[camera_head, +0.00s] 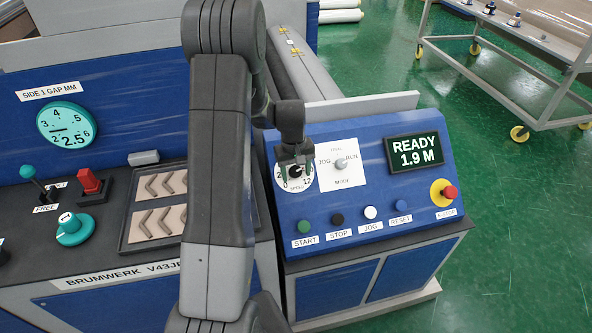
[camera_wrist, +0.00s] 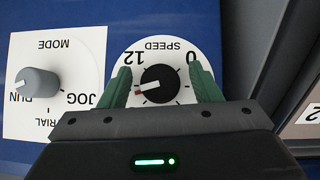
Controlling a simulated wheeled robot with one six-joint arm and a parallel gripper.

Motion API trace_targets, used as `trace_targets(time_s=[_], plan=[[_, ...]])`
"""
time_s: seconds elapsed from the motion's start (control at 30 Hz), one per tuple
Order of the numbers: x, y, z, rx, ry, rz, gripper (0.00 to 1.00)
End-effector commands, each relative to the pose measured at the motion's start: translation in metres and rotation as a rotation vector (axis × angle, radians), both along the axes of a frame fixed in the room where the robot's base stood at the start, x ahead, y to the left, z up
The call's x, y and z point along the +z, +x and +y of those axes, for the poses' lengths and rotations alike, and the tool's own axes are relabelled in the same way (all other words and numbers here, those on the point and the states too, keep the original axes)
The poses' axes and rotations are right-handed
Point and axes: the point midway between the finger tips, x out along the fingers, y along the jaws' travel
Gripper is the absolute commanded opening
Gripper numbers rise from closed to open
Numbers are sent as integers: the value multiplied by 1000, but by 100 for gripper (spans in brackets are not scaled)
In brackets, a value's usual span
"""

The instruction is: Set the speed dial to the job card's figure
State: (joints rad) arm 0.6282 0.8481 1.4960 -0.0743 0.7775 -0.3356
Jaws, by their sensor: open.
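The speed dial (camera_head: 306,184) is a white round plate with a black knob on the blue sloped console. In the wrist view the dial plate (camera_wrist: 181,51) shows upside down, with SPEED, 12 and 0 readable. Its knob (camera_wrist: 161,80) has a red mark pointing left and slightly down in that view, on the 12 side. My gripper (camera_head: 296,163) is over the dial. In the wrist view its green fingers (camera_wrist: 160,82) are open, one on each side of the knob; contact cannot be told. Figures beyond the fingers are hidden. I cannot make out a job card.
The mode selector (camera_head: 341,164) is close beside the dial. Several buttons line the console's lower edge, with a red E-stop (camera_head: 449,192) at right. A label bearing a 2 (camera_wrist: 311,115) is partly cut off at the wrist view's edge.

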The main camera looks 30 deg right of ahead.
Motion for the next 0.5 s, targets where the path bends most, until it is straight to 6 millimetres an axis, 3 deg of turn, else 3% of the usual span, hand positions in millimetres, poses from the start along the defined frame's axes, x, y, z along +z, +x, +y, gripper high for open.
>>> trace_targets(time_s=[0.23,0.43,0.5], plan=[[0,0,0,0,0,0,56],[0,0,0,0,0,0,16],[0,0,0,0,0,0,13]])
